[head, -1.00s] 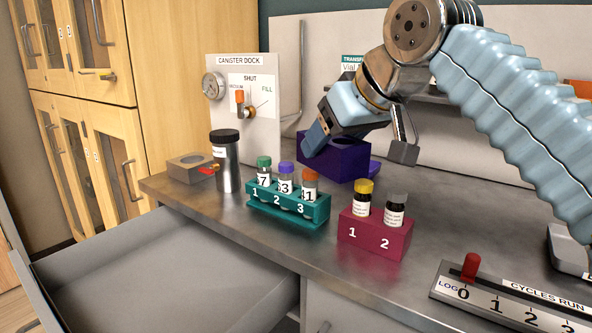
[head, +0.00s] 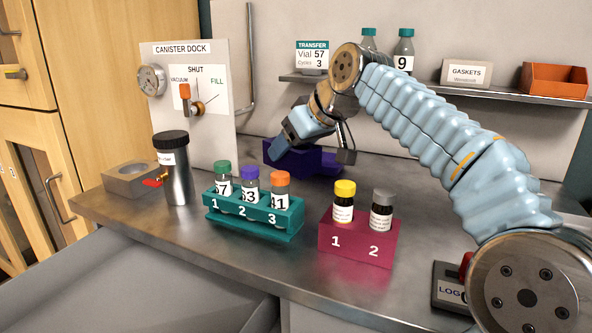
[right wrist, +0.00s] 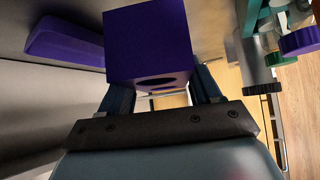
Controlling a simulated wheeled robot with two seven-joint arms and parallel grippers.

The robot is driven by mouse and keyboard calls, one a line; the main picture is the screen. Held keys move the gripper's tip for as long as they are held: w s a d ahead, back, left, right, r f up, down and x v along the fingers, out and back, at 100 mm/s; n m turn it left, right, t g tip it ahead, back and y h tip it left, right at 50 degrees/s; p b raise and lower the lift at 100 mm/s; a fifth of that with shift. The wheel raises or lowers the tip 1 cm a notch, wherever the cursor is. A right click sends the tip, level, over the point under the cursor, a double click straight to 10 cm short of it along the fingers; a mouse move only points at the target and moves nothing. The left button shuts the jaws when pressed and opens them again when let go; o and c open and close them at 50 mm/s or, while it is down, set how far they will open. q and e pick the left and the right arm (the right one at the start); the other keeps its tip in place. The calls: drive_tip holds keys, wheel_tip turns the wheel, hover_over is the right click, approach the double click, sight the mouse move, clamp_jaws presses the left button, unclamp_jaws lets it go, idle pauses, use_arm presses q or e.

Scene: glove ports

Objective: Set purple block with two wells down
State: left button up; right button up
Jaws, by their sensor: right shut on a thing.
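The purple block with two wells (head: 292,160) is at the back of the counter, right of the canister dock. My right gripper (head: 279,150) is shut on it and hides much of its top. In the right wrist view the block (right wrist: 150,42) sits between the two dark fingers, with dark well openings on the face towards the camera. A separate-looking low purple piece (right wrist: 66,43) lies beside it; purple also shows right of the block in the head view (head: 328,166). I cannot tell whether the block touches the counter. My left gripper is out of view.
A teal rack (head: 252,222) with three capped vials and a maroon rack (head: 357,243) with two vials stand in front. A metal canister (head: 176,172) and the canister dock (head: 205,130) are left. A shelf (head: 425,94) runs behind. An open drawer (head: 150,285) is below.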

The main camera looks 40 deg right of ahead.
sight(319, 148)
drive_tip(key=shift+w+d+f, duration=0.2)
drive_tip(key=shift+d+f, duration=0.15)
drive_tip(key=shift+f, duration=0.15)
drive_tip(key=f, duration=0.1)
drive_tip(key=d+f, duration=0.1)
drive_tip(key=f, duration=0.1)
drive_tip(key=shift+w+d+f+b, duration=0.15)
drive_tip(key=shift+w+f+b, duration=0.15)
drive_tip(key=shift+w+f, duration=0.1)
drive_tip(key=shift+f, duration=0.4)
drive_tip(key=o, duration=1.6)
drive_tip(key=shift+f, duration=0.15)
drive_tip(key=v, duration=1.2)
